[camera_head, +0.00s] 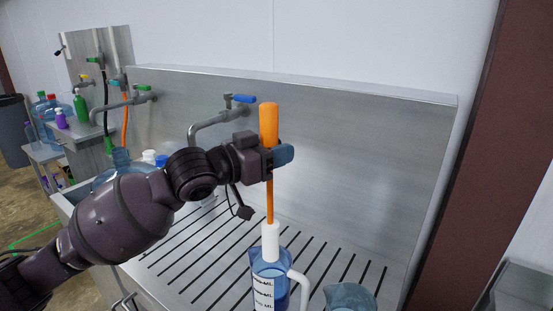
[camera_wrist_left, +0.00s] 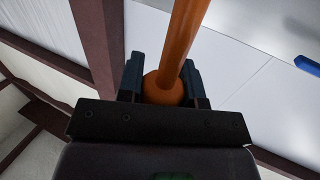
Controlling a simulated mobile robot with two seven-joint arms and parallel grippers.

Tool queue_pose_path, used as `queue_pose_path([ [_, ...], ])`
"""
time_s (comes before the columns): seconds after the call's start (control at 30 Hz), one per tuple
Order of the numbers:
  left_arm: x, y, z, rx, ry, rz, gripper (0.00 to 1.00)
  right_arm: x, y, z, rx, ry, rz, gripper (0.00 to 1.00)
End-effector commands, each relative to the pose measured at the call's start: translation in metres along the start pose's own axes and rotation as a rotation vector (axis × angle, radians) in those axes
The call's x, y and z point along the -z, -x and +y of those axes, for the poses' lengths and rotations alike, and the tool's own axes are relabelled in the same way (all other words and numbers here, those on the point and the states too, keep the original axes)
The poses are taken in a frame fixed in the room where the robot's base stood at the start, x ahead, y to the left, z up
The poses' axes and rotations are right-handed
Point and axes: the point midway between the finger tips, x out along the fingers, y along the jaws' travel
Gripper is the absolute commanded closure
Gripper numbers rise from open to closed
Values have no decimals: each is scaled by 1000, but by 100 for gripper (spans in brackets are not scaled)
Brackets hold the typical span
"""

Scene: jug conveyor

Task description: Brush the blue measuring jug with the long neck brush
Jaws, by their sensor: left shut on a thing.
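The blue measuring jug (camera_head: 266,284) stands upright on the slotted steel drainboard in the head view, with a white handle at its right and markings on its front. The long neck brush has an orange handle (camera_head: 269,125), a thin orange shaft and a white head (camera_head: 270,241). The brush is upright, its white head at the jug's mouth; how far it reaches inside is hidden. My left gripper (camera_head: 280,157) is shut on the orange handle above the jug. In the left wrist view the orange handle (camera_wrist_left: 184,45) runs between the fingers. My right gripper is not in view.
A second bluish vessel (camera_head: 350,297) stands right of the jug, cut off by the lower edge. A tap with a blue lever (camera_head: 239,98) juts from the steel backsplash (camera_head: 345,130). Bottles and more taps are at the far left.

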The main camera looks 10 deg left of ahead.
Motion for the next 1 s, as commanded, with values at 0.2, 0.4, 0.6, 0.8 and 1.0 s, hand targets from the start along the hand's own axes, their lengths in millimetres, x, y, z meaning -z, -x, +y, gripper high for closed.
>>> queue_pose_path([
  [0.2, 16, 0, 0, 0, -2, 3, 93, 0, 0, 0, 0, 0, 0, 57],
  [0.4, 26, 0, 0, 0, -1, 1, 93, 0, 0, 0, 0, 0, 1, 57],
  [0.6, 30, 0, 0, 0, 0, 1, 93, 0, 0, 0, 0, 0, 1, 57],
  [0.8, 30, 0, 0, 0, 0, 1, 93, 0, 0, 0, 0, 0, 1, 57],
  [1.0, 29, 0, 0, 0, 0, 1, 93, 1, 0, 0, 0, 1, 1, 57],
])
